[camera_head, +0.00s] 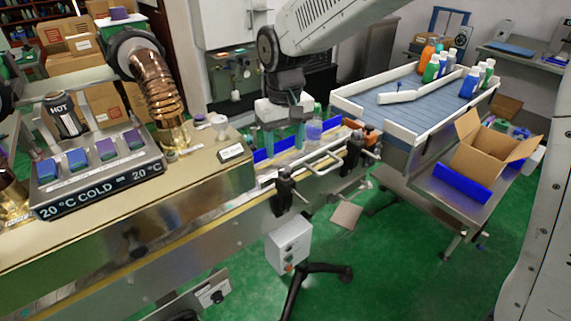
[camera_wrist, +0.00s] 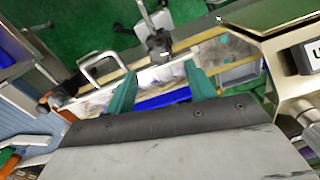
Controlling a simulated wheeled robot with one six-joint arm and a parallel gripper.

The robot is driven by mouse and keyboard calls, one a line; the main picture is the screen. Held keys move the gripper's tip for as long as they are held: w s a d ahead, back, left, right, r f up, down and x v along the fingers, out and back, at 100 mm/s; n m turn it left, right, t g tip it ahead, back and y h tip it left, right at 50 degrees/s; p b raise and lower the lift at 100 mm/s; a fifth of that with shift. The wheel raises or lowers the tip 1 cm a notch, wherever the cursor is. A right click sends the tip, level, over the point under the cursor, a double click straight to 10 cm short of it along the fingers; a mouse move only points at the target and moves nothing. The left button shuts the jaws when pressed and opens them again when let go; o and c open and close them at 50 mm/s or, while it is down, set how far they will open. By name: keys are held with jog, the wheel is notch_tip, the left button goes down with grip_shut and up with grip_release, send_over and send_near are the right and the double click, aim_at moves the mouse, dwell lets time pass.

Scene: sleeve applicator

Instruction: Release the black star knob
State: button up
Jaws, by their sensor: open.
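A black clamp-like part (camera_head: 285,188) sits on the near side rail of the conveyor in the head view. A black knob-like part (camera_wrist: 158,43) shows just beyond my fingertips in the wrist view, on a metal post. Its star shape is too small to make out. My gripper (camera_head: 284,147) hangs over the conveyor with its teal fingers pointing down. The black part appears clear of both fingers.
A second black clamp (camera_head: 352,150) stands farther right on the rail. A pale bent handle (camera_wrist: 100,62) is beside the knob. A blue guide strip (camera_head: 272,149) runs along the conveyor. A control box (camera_head: 289,246) stands in front.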

aim_at(285, 170)
notch_tip(285, 170, down, 6)
jog(key=shift+f, duration=0.25)
jog(key=c, duration=1)
